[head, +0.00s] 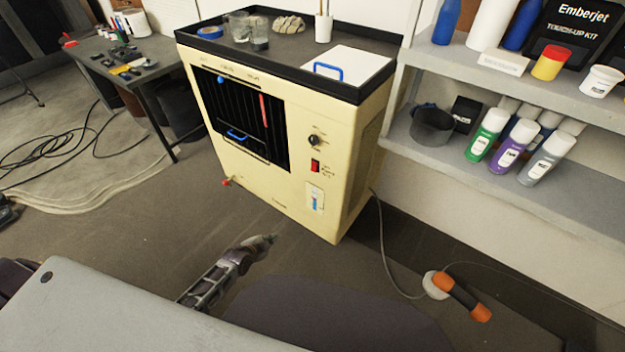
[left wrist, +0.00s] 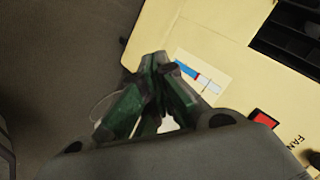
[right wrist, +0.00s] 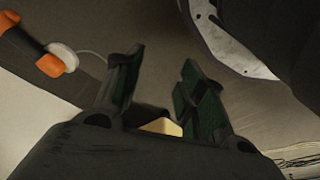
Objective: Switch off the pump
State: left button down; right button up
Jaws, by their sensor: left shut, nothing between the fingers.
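The cream machine (head: 345,150) stands on the floor with a dark grille on its front. Its right front side carries a black knob (head: 313,140), a red switch (head: 315,165) and a small pale panel (head: 315,197) with a blue part. I cannot tell which is the pump's control. In the left wrist view, "FAN" is printed beside the red switch (left wrist: 262,119). My left gripper (head: 272,238) is shut and empty, low before the machine; its fingertips (left wrist: 163,62) appear beside the blue-and-white panel (left wrist: 200,78). My right gripper (right wrist: 162,65) is open and empty.
A shelf (head: 440,60) with bottles stands at right, a tool table (head: 105,55) at left. The machine's top tray (head: 270,72) holds cups. An orange-and-black tool (head: 462,297) and cables lie on the floor. A grey surface (head: 90,310) is in front.

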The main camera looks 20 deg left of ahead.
aim_at(314, 166)
pick_arm(q)
jog(key=w+d+r+m+t+h+b, duration=0.2)
jog(key=w+d+r+m+b, duration=0.1)
jog(key=w+r+m+b, duration=0.2)
jog(key=w+d+r+m+t+h+b, duration=0.2)
jog(key=w+d+r+m+t+b, duration=0.1)
jog(key=r+b, duration=0.6)
jog(key=shift+w+d+r+m, duration=0.3)
jog(key=shift+w+r+m, duration=0.7)
jog(key=shift+r, duration=1.4)
pick_arm(e)
jog(key=w+a+r, duration=0.2)
jog(key=w+r, duration=0.1)
jog(key=r, duration=0.5)
jog(key=shift+w+r+t+y, duration=0.25)
jog(key=shift+r+t+y, duration=0.05)
jog(key=shift+r, duration=0.05)
pick_arm(q)
jog(key=shift+w, duration=0.25)
